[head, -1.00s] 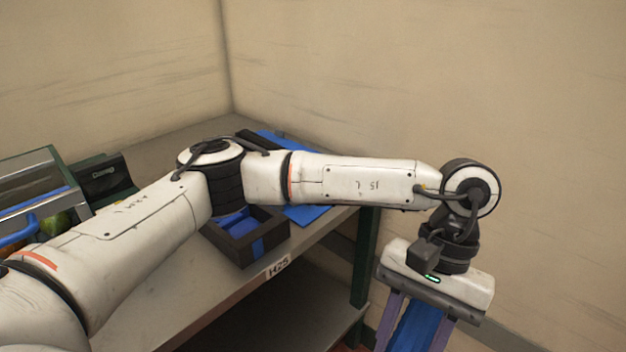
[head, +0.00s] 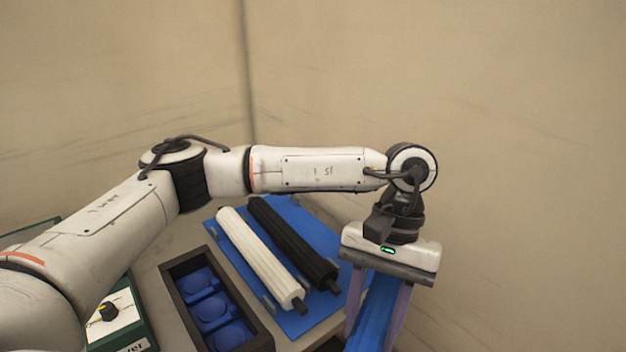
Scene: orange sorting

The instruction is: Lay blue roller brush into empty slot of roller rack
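The roller rack (head: 318,322) is a flat blue board on the table in the head view. A white roller (head: 262,258) and a black roller (head: 293,243) lie on it side by side, slanting toward the lower right. Bare blue board shows to the right of the black roller, partly hidden by my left arm. My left gripper (head: 376,322) points down to the right of the rack, its purple fingers on both sides of the blue roller brush (head: 375,312). The brush's lower end is cut off by the picture edge. My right gripper is not in view.
A dark tray (head: 176,290) with blue round cups stands left of the rack, close to it. Beige walls meet in a corner behind the table.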

